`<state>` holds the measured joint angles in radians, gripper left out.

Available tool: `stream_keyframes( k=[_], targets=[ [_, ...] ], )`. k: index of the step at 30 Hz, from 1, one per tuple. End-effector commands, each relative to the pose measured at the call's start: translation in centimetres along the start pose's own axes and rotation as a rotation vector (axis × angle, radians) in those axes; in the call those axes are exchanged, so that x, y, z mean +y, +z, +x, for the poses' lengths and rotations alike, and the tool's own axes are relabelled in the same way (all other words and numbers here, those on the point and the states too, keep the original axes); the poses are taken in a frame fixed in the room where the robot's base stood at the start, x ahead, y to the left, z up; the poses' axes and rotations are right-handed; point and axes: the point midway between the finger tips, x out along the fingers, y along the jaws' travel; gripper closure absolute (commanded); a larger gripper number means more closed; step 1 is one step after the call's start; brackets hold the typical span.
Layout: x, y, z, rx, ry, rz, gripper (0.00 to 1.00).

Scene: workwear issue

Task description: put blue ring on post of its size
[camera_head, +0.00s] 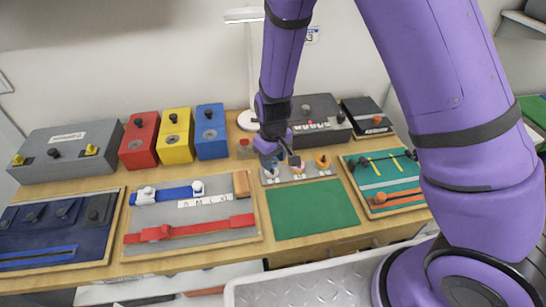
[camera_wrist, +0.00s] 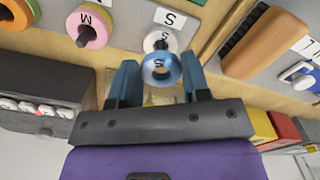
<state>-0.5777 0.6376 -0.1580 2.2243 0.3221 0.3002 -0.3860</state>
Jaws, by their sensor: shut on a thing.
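The blue ring (camera_wrist: 147,74), marked S, is between the two blue fingers of my gripper (camera_wrist: 160,78) in the wrist view. My gripper is shut on it. A pink ring (camera_wrist: 97,40) marked M and an orange ring (camera_wrist: 18,13) sit on the same grey board. In the head view, my gripper (camera_head: 277,160) is over the left end of the board (camera_head: 300,180).
A green mat (camera_head: 313,209) lies in front of the board. A grey box (camera_head: 318,108) and a lamp (camera_head: 250,75) stand behind. A panel with blue and red sliders (camera_head: 190,218) is left, and a green panel (camera_head: 388,182) is right.

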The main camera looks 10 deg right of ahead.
Motion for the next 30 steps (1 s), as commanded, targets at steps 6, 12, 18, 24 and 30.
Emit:
stream_keyframes(
  k=[6, 12, 18, 24, 30],
  targets=[
    [0.02, 0.00, 0.30, 0.000, 0.000, 0.000, 0.78],
    [0.04, 0.00, 0.56, 0.000, 0.000, 0.001, 0.78],
    [0.03, 0.00, 0.83, 0.000, 0.000, 0.001, 0.78],
    [0.02, 0.00, 1.01, 0.000, 0.000, 0.001, 0.78],
    [0.01, -0.01, 1.00, 0.000, 0.000, 0.000, 0.78]
  ],
)
